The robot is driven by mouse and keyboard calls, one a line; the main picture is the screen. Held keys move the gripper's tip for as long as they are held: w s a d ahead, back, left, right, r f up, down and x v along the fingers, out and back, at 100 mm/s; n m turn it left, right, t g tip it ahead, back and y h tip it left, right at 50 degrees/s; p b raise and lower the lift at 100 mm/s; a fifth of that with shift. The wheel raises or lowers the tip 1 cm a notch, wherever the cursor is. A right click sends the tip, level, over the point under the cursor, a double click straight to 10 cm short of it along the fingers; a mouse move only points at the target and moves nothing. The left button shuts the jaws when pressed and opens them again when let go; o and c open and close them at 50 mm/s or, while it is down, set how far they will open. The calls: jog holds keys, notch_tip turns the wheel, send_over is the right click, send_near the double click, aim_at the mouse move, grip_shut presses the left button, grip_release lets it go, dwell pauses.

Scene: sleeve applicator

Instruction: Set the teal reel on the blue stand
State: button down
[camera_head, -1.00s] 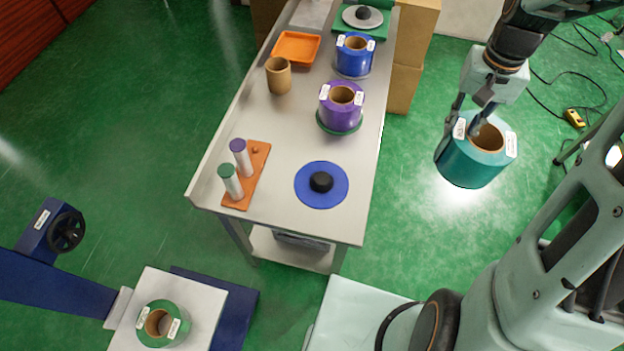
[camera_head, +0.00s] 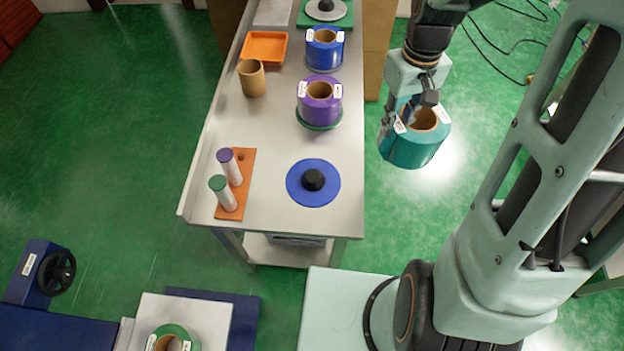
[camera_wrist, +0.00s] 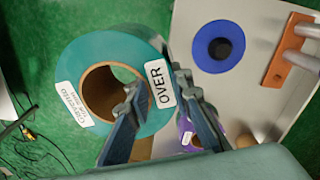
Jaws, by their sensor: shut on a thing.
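The teal reel (camera_head: 422,143) has a brown cardboard core and white labels. My gripper (camera_head: 413,115) is shut on its wall and holds it in the air, off the right edge of the table. In the wrist view the teal reel (camera_wrist: 88,58) shows one finger at its core and the other outside, by a label reading "OVER". The blue stand (camera_head: 300,196) is a flat round disc with a black hub (camera_head: 313,180), bare, near the table's front right. The blue stand also shows in the wrist view (camera_wrist: 204,60), apart from the reel.
On the metal table (camera_head: 272,150) stand a purple reel (camera_head: 320,108) on a green base, a blue reel (camera_head: 325,55), a cardboard core (camera_head: 252,84), an orange tray (camera_head: 264,58) and an orange rack (camera_head: 243,176) with tubes. A green reel (camera_head: 180,334) sits at lower left.

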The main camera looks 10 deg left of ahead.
jog(key=shift+s+a+f+n, duration=1.25)
jog(key=shift+s+n, duration=1.45)
jog(key=shift+n, duration=0.65)
jog(key=shift+s+a+f+n, duration=0.9)
jog(key=shift+s+f+n, duration=0.5)
jog(key=shift+s+n, duration=1.6)
jog(key=w+a+f+b, duration=0.2)
jog(key=a+f+b, duration=0.3)
jog(key=a+f, duration=0.1)
jog(key=w+a+f+b, duration=0.3)
jog(key=a+f+b, duration=0.2)
jog(key=a+f, duration=0.2)
jog(key=shift+w+n+b, duration=0.3)
jog(key=shift+n+b, duration=0.05)
jog(key=c, duration=2.2)
grip_release()
jog(key=shift+s+f, duration=0.15)
jog(key=shift+f, duration=0.05)
jog(key=o, duration=0.5)
jog(key=shift+r, duration=0.1)
jog(key=shift+c, duration=0.2)
